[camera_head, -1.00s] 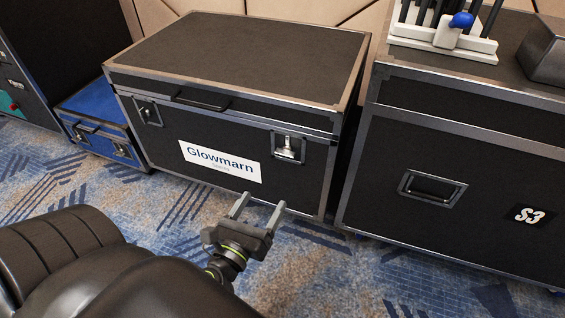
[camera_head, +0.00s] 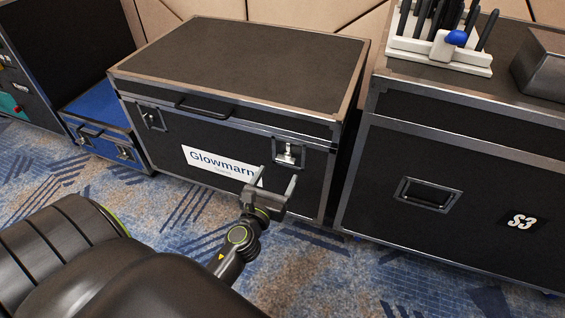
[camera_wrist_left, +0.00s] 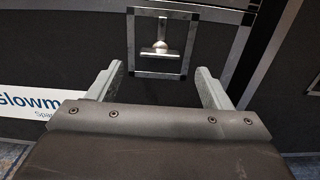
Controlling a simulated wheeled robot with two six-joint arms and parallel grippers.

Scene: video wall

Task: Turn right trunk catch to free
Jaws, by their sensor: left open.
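The black trunk (camera_head: 225,122) with metal edges and a white Glowmarn label (camera_head: 215,162) stands on the carpet, its lid closed. Its right catch (camera_head: 289,153) is a silver fitting in a square frame at the front right. In the left wrist view the catch (camera_wrist_left: 160,48) shows a T-shaped handle with its crossbar level at the bottom. The left catch (camera_head: 151,117) is at the front left. My left gripper (camera_head: 276,175) is open and empty, just below and in front of the right catch. In the wrist view its fingers point up either side of the catch, apart from it. My right gripper is out of view.
A larger black case marked S3 (camera_head: 440,190) stands close on the right, with a white rack of black handles (camera_head: 440,52) on top. A blue case (camera_head: 105,118) stands at the left. Patterned carpet (camera_head: 310,260) is open in front.

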